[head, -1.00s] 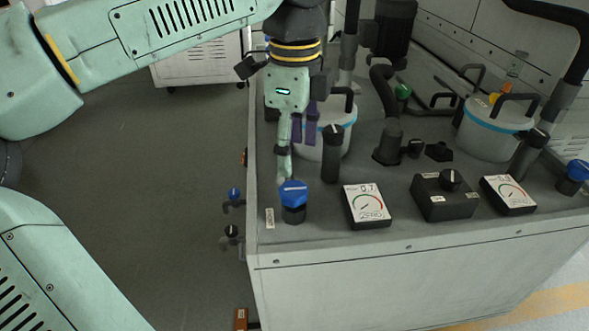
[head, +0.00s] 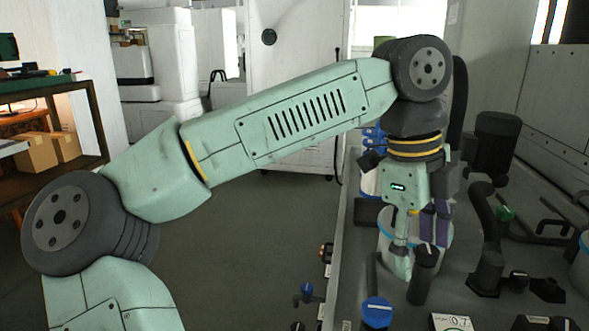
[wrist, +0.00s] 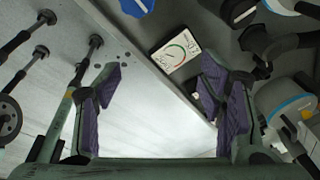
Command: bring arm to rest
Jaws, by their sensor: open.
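My gripper (head: 418,245) hangs down over the grey bench top on the right of the head view. Its purple-padded fingers stand apart, and nothing shows between them; the wrist view shows the open gap (wrist: 165,85) too. Beneath it are the bench's edge and a dial gauge (wrist: 175,52). In the head view the fingers stand in front of a white canister with a blue band (head: 387,225), partly hiding it. I cannot tell whether they touch anything there. My arm is bent and raised across the middle of the head view.
A blue knob (head: 377,312) and a gauge (head: 452,322) sit at the bench's near edge. A black upright handle (head: 422,275) stands close to my gripper. Open floor (head: 240,265) lies left of the bench; shelving stands far left.

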